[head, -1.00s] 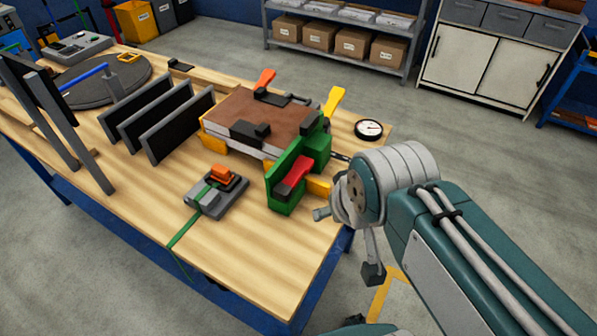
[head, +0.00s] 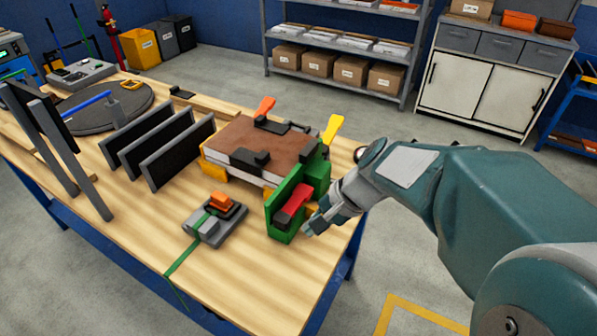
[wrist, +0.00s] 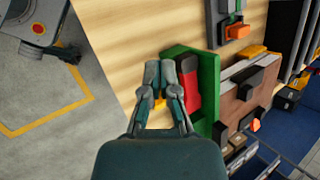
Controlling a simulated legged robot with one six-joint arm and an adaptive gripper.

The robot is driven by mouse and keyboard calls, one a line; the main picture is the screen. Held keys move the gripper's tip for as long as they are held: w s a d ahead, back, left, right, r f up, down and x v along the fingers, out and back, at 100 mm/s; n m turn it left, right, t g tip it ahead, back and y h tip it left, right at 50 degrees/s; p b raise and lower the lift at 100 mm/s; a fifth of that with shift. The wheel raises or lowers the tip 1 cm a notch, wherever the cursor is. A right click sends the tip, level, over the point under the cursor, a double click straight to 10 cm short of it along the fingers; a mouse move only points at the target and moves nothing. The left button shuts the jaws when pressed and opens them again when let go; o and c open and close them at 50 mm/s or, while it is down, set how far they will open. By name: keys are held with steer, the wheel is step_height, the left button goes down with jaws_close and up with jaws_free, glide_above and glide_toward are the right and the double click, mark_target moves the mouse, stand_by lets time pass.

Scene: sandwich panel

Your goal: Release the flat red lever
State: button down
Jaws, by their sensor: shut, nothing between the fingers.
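The flat red lever (head: 293,203) lies in the green bracket (head: 277,223) at the near right corner of the panel stack. In the wrist view the red lever (wrist: 188,85) shows inside the green bracket (wrist: 208,90), just right of my fingers. My gripper (head: 309,229) is at the right side of the bracket, close to the lever. In the wrist view my gripper (wrist: 160,68) has its fingertips together with nothing between them. I cannot tell whether a finger touches the lever. The brown-topped panel (head: 265,141) sits behind the bracket.
A yellow lever (head: 332,128) and an orange lever (head: 264,106) stand up at the panel's far side. A grey strap device (head: 215,225) with an orange part lies left of the bracket. Black upright plates (head: 160,140) stand further left.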

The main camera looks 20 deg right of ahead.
steer(key=w+d+f+m+t+y, duration=0.3)
steer(key=w+d+f+m+y, duration=0.15)
steer(key=w+m, duration=0.35)
steer(key=m+t, duration=0.5)
steer(key=m, duration=0.4)
glide_toward(312, 193)
steer(key=shift+w+f+h, duration=0.4)
steer(key=shift+f+h, duration=0.05)
steer(key=shift+f, duration=0.15)
steer(key=x, duration=1)
steer(key=shift+s+f, duration=0.15)
step_height(312, 193, up, 5)
steer(key=n, duration=0.1)
steer(key=n+t+h, duration=0.1)
steer(key=n, duration=0.1)
steer(key=shift+a+f, duration=0.15)
steer(key=shift+f, duration=0.05)
steer(key=shift+s+r, duration=0.15)
steer(key=shift+r, duration=0.45)
